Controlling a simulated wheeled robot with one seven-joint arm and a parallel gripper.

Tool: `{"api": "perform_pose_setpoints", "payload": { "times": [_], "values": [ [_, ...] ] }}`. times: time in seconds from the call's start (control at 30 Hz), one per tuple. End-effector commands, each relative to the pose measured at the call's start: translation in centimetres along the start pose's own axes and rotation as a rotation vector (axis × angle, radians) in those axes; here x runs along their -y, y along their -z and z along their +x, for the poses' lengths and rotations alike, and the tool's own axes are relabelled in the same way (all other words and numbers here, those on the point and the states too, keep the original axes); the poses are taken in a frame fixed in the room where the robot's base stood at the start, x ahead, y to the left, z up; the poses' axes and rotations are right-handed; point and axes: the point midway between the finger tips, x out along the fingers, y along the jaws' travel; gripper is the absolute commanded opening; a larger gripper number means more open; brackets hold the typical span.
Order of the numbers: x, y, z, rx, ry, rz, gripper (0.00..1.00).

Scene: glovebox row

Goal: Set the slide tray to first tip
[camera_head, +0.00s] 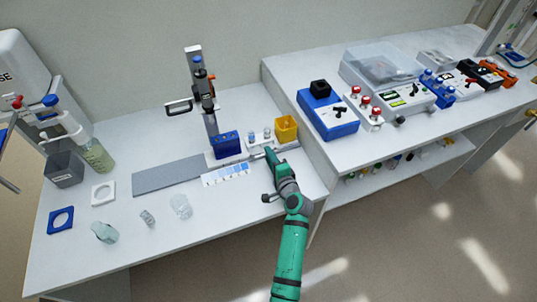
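A long flat grey plate (168,176) lies on the left bench at the foot of an upright stand (210,122) with a side handle. A white strip with blue squares (226,175) lies at the plate's right end. I cannot tell for certain which of these parts is the slide tray. A blue block (227,144) sits at the stand's base. My gripper (267,153) is low over the bench, right of the strip and just below a yellow cup (286,129). Its fingers are too small to tell open from shut, or whether they touch anything.
Small bottles (260,136) stand between the blue block and yellow cup. A glass beaker (181,206), small metal weight (147,217) and blue square frame (61,220) lie at front left. A raised bench (345,152) with instruments borders the right side.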

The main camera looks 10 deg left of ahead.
Motion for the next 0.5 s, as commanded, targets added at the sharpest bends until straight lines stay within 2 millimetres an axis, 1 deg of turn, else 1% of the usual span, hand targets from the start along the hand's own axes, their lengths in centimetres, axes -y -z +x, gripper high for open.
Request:
{"api": "perform_pose_setpoints", "payload": {
  "times": [0.1,0.3,0.4,0.5],
  "values": [
    [-0.1,0.0,-2.4,-0.003,-0.001,0.001,0.28],
    [-0.1,0.1,-6.0,-0.003,-0.001,0.001,0.28],
    [-0.1,0.1,-7.4,-0.004,0.0,0.002,0.28],
    [0.0,0.1,-8.3,-0.003,0.0,0.001,0.28]
  ]
}}
